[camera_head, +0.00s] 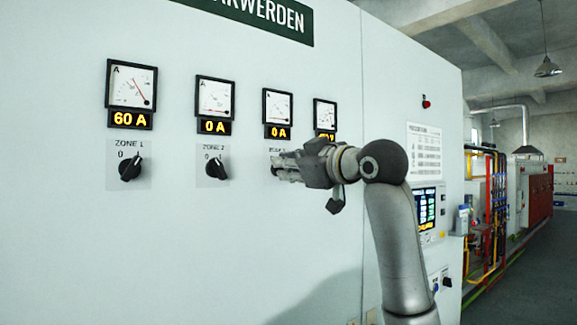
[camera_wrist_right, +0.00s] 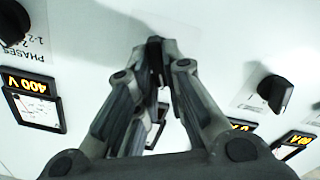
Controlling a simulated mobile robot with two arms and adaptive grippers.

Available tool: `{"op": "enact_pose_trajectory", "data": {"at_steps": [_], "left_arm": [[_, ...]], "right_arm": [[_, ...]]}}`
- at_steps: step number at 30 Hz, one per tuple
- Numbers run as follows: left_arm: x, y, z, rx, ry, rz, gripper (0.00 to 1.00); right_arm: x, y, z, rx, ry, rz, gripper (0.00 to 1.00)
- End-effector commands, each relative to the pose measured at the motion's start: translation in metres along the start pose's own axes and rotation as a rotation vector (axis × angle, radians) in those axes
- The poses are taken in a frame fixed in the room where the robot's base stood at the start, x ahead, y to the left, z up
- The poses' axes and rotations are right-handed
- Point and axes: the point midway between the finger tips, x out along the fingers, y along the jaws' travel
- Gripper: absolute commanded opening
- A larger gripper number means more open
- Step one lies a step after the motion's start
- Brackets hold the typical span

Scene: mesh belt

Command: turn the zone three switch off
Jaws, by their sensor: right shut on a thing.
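The zone three switch is a black rotary knob (camera_wrist_right: 155,48) on the pale cabinet front. My right gripper (camera_head: 281,166) reaches it from the right in the head view and hides the knob and most of its label. In the right wrist view my right gripper (camera_wrist_right: 160,66) has its fingers closed around the knob. The knob's pointer direction is hidden. The zone three meter (camera_head: 277,106) above it has its display (camera_head: 277,132) reading 0 A. My left gripper is not in view.
The zone 1 knob (camera_head: 131,168) under a 60 A display (camera_head: 131,120) and the zone 2 knob (camera_head: 216,167) under a 0 A display (camera_head: 214,128) are left of my gripper. My arm partly covers the fourth knob (camera_head: 335,201). A screen (camera_head: 425,208) is farther right.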

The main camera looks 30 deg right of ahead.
Motion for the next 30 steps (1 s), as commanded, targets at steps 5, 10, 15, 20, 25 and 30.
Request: {"op": "enact_pose_trajectory", "data": {"at_steps": [5,10,15,20,25,30], "left_arm": [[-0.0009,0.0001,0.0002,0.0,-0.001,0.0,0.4],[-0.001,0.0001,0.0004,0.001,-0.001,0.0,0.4],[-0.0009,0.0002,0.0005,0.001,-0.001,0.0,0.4],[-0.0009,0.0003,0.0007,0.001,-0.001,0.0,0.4],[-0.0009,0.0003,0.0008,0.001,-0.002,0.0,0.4],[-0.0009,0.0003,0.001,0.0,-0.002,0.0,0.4]], "right_arm": [[-0.001,0.0008,-0.0016,-0.036,0.005,0.003,0.0],[-0.0009,0.0004,-0.0016,-0.047,0.005,0.003,0.0],[-0.001,0.0004,-0.0017,-0.048,0.005,0.003,0.0],[-0.0009,0.0004,-0.0016,-0.048,0.005,0.003,0.16],[-0.0006,0.0002,-0.0011,-0.046,0.003,0.002,0.32],[-0.0003,-0.0001,-0.0006,-0.045,0.002,0.001,0.32]]}}
